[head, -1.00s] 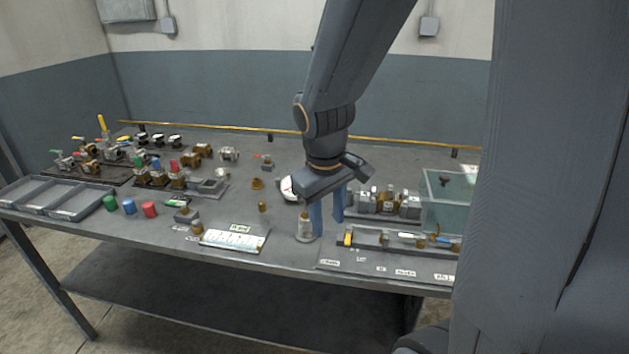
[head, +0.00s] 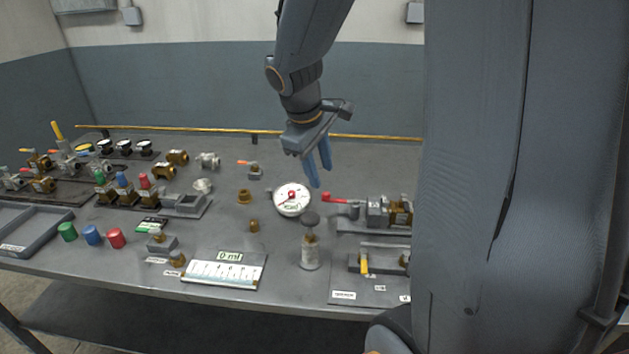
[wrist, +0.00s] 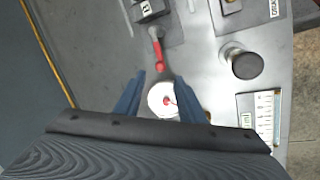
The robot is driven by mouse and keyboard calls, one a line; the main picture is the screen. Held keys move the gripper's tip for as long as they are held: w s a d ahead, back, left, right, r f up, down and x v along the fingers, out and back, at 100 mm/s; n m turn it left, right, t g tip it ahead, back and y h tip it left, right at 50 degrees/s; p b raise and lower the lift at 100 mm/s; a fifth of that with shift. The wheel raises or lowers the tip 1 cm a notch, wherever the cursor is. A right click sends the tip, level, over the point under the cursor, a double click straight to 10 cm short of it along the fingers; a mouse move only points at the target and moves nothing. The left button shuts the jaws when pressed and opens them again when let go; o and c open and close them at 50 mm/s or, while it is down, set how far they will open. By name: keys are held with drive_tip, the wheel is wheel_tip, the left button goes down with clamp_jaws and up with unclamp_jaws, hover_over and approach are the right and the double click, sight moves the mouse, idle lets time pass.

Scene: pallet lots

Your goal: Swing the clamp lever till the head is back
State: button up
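A red lever (head: 335,199) sticks out to the left of a grey and brass clamp-like fixture (head: 376,212) on the right of the bench. The red lever also shows in the wrist view (wrist: 158,50), running from a dark block toward the white gauge. A yellow handle (head: 364,262) stands on the nearer plate; I cannot tell for certain which lever works the clamp. The clamp head is not clear to see, and my body hides the fixture's right end. My gripper (head: 319,170) is open and empty above the bench, its fingers apart, left of and above the red lever.
A white round gauge (head: 292,200) lies below my gripper. A dark-capped bottle (head: 310,250) stands near the front edge, beside a white scale card (head: 222,274). Valves and coloured caps fill the left. The bench behind the red lever is clear.

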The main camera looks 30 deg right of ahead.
sight(325, 193)
drive_tip(key=x, duration=0.7)
drive_tip(key=shift+f, duration=0.35)
clamp_jaws()
